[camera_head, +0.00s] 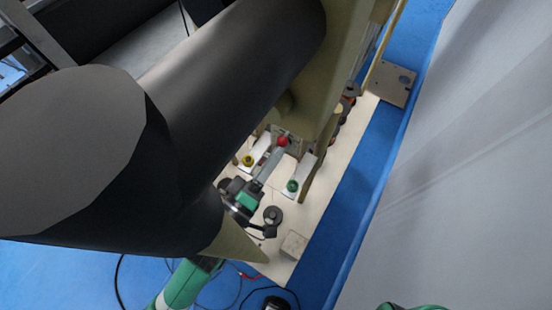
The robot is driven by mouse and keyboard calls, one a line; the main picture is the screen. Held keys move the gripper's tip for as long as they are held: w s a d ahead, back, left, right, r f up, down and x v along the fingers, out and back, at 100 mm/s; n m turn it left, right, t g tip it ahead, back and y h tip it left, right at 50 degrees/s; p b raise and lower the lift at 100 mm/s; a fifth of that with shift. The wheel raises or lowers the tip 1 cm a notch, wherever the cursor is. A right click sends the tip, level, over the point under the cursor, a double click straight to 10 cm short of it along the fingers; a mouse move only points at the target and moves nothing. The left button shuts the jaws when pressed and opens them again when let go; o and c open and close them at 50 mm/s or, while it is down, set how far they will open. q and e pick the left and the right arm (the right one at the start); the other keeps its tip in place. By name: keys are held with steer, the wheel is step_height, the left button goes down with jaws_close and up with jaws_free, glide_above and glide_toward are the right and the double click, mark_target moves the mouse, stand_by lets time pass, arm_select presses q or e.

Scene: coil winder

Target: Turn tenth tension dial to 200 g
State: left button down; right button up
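I cannot make out the tenth tension dial or any dial markings. Small round parts (338,112), dark and orange, line the machine's right side; they are too small to tell apart. My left arm comes in from the lower left, partly hidden behind a large dark cylindrical shape. My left gripper (262,231) is small and dark, over the cream base plate by a dark disc (272,214). Whether its fingers are open or touch anything cannot be told. A green part of what looks like my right arm shows at the bottom edge; its gripper is out of view.
A lever with a red ball knob (283,141) stands between a yellow button (248,160) and a green button (292,186). A square block (294,245) sits at the base plate's near end. A beige plate (391,83) lies upper right. Cables lie on the blue floor.

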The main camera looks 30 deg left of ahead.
arm_select(q)
steer(key=shift+n+b, duration=1.1)
steer(key=shift+b, duration=0.05)
steer(key=c, duration=0.6)
jaws_free()
